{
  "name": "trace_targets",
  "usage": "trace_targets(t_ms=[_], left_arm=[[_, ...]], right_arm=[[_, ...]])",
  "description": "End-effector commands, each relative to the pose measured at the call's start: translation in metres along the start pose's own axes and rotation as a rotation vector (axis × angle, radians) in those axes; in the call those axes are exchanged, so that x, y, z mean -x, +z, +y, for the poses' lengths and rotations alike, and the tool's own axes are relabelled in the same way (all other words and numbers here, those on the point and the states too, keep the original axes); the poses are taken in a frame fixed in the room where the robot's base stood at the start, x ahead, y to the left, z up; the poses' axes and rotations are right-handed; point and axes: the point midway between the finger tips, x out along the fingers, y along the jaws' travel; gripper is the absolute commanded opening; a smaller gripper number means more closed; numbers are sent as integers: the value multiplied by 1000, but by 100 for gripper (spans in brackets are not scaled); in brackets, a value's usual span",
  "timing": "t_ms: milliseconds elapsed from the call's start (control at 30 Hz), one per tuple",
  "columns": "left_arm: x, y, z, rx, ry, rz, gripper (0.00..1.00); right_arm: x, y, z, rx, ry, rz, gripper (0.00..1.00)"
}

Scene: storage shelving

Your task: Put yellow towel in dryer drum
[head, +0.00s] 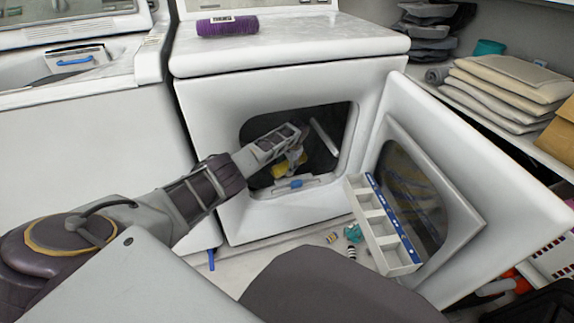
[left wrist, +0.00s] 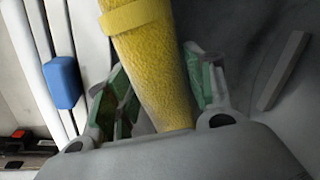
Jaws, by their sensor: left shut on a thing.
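The white dryer (head: 290,110) stands in the middle of the head view with its door (head: 470,170) swung open to the right. My left arm reaches through the opening, and my left gripper (head: 293,162) is inside the dark dryer drum (head: 338,125). It is shut on the yellow towel (head: 283,170), a rolled shape with a band around it. In the left wrist view the towel (left wrist: 150,70) runs up between the green-padded fingers of the gripper (left wrist: 160,95). Part of the towel is hidden by the gripper. My right gripper does not show.
A purple roll (head: 227,26) lies on the dryer top. A white compartment tray (head: 383,225) stands against the open door. Small items, including a teal one (head: 353,233), lie on the floor below. Shelves at right hold folded beige cloths (head: 510,85). A washer (head: 85,150) stands at left.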

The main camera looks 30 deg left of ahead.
Motion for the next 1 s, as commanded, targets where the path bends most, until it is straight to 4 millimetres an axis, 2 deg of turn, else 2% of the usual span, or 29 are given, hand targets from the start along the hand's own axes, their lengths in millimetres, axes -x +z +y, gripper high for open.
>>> trace_targets(t_ms=[467, 500, 633, 1000], left_arm=[[-9, 0, 3, 0, 0, 0, 23], [-9, 0, 3, 0, 0, -1, 58], [-8, 0, 3, 0, 0, -1, 74], [-8, 0, 3, -1, 1, -1, 74]], right_arm=[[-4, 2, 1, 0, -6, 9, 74], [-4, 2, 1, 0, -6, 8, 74], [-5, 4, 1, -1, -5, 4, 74], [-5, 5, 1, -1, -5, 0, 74]])
